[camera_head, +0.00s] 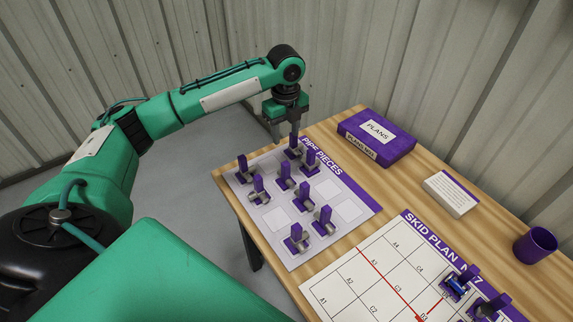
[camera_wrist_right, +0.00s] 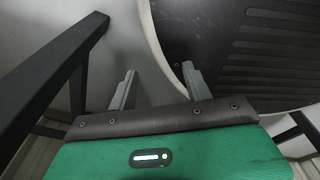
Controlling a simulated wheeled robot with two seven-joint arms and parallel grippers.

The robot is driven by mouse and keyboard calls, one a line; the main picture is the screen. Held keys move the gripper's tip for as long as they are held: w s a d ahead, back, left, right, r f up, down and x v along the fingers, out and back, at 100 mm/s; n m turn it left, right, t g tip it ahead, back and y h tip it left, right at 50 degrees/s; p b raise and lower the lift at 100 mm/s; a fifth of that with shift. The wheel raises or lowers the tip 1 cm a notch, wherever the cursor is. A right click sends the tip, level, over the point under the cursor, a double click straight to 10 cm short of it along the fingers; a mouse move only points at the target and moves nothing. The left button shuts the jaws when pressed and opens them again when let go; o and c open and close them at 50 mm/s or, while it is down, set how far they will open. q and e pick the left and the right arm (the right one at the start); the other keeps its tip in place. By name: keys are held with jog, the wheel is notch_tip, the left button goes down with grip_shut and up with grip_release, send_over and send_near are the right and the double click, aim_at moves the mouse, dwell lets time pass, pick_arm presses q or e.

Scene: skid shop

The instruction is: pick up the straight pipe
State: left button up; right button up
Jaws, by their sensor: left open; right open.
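The pipe pieces mat (camera_head: 335,213) lies on the table's left part, with several small grey pipe pieces on it, each with an upright purple tab. I cannot tell which one is the straight pipe; one piece (camera_head: 304,192) is near the mat's middle and another (camera_head: 293,148) is at its far end. My left gripper (camera_head: 285,142) is open, pointing down over the mat's far end, close to the far pieces. Its gap to them is hard to judge. My right gripper (camera_wrist_right: 158,70) is open and empty in the right wrist view, with no pipe piece near it.
The skid plan sheet (camera_head: 375,285) lies at the near right, with pieces (camera_head: 456,286) on it. A purple plans box (camera_head: 377,137), a white card block (camera_head: 450,194) and a purple cup (camera_head: 535,246) stand along the back. The right wrist view shows a dark frame (camera_wrist_right: 50,75) and a round dark plate (camera_wrist_right: 240,50).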

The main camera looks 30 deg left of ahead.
pick_arm(q)
send_over(286, 163)
jog(key=f, duration=0.2)
jog(key=f+p, duration=0.1)
jog(key=f, duration=0.1)
jog(key=shift+s+f, duration=0.2)
jog(key=shift+f, duration=0.2)
notch_tip(286, 163, down, 3)
jog(key=shift+w+r, duration=0.15)
jog(key=shift+r, duration=0.05)
jog(key=shift+f, duration=0.3)
jog(key=shift+f+p, duration=0.45)
jog(key=shift+f, duration=0.2)
notch_tip(286, 163, down, 4)
jog(key=shift+r+p, duration=0.25)
jog(key=shift+p, duration=0.2)
jog(key=shift+f, duration=0.2)
grip_shut()
pick_arm(e)
jog(key=s+r, duration=0.1)
jog(key=s+d+r, duration=0.1)
jog(key=shift+s+d+r, duration=0.1)
jog(key=shift+s+r, duration=0.05)
jog(key=shift+r, duration=0.15)
